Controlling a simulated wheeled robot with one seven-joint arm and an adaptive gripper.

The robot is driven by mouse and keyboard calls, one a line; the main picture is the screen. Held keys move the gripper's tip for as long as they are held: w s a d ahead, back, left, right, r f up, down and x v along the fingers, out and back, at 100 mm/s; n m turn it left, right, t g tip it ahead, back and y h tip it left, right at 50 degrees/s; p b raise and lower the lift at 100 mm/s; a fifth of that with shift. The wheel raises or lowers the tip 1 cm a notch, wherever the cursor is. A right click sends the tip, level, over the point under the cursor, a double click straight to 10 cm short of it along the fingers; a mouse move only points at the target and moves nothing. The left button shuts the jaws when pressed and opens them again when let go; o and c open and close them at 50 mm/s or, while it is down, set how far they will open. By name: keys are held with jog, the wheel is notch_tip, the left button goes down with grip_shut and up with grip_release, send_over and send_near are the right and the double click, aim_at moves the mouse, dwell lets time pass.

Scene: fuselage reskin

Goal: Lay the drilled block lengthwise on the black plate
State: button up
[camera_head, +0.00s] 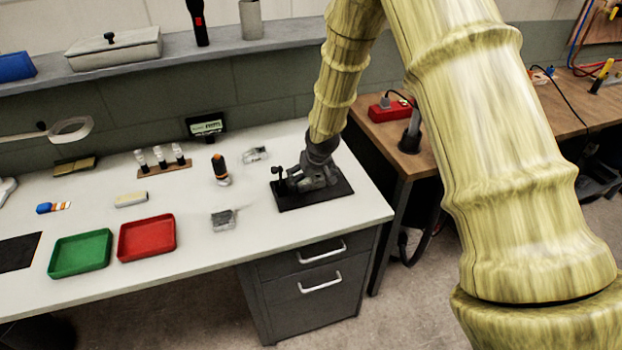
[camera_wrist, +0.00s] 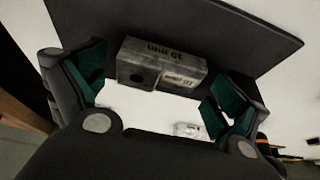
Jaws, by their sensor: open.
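The drilled block (camera_wrist: 150,55), grey with a dark round hole and printed markings, shows in the wrist view between my gripper's fingers. It overlaps the edge of the black plate (camera_wrist: 235,28), with white tabletop showing below it; I cannot tell how fully it rests on the plate. My gripper (camera_wrist: 158,90) is open, its green pads to either side of the block with visible gaps. In the head view, my gripper (camera_head: 308,184) is low over the black plate (camera_head: 338,192) near the table's right end. The block is not distinguishable there, likely hidden by the gripper.
A grey block (camera_head: 223,220) and a clear-looking piece (camera_head: 254,155) lie left of the plate. An orange-topped bottle (camera_head: 220,168) stands between them. Red (camera_head: 147,237) and green (camera_head: 80,254) trays are farther left. A wooden bench (camera_head: 402,157) adjoins at right.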

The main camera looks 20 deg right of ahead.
jog(key=b+v, duration=0.1)
jog(key=v, duration=1.1)
dwell(1.2)
